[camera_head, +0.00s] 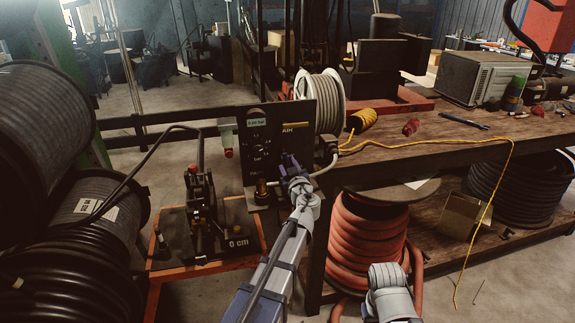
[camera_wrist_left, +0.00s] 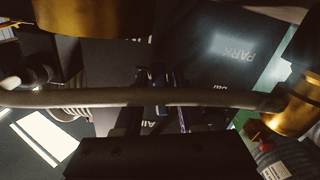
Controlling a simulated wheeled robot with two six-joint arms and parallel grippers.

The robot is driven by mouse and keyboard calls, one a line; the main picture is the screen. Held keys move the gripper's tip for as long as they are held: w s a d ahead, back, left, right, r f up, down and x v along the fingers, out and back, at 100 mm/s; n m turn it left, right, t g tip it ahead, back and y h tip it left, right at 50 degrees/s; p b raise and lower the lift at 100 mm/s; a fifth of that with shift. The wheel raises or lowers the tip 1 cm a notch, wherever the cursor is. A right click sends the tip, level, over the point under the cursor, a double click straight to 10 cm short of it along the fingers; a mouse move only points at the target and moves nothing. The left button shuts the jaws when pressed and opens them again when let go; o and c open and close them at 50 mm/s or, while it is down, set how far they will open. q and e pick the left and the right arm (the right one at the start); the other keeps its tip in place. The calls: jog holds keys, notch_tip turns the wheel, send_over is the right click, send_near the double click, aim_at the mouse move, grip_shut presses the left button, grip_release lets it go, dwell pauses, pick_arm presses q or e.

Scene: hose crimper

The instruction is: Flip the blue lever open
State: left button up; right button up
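A black control panel (camera_head: 262,135) with gauges, a small display and an "AIR" label stands at the table's left end. My left gripper (camera_head: 288,168) is in front of the panel's lower right part, and its arm comes up from below. In the left wrist view, the dark fingers of my left gripper (camera_wrist_left: 158,108) point at the panel. A small bluish piece (camera_wrist_left: 160,106), possibly the blue lever, shows between them; I cannot tell whether they touch it. A pale hose (camera_wrist_left: 70,97) crosses in front. In the head view the lever is not distinguishable behind the gripper.
A black press (camera_head: 203,215) stands on an orange-framed stand left of the panel. A grey hose reel (camera_head: 322,100) and a yellow coil (camera_head: 362,120) lie on the wooden table (camera_head: 440,150). An orange hose drum (camera_head: 366,245) stands below. Brass fittings (camera_wrist_left: 295,105) flank the wrist view.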

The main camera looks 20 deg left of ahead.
pick_arm(q)
grip_shut()
dwell(0.3)
jog(key=shift+s+a+m, duration=0.15)
jog(key=shift+a+m, duration=0.05)
jog(key=shift+m, duration=0.6)
jog(key=shift+s+a+m, duration=0.1)
jog(key=shift+a+m, duration=0.1)
jog(key=shift+m, duration=0.6)
jog(key=shift+o, duration=1.2)
grip_release()
jog(key=shift+s, duration=0.1)
jog(key=v, duration=0.7)
jog(key=shift+s+d, duration=0.25)
jog(key=shift+s, duration=0.05)
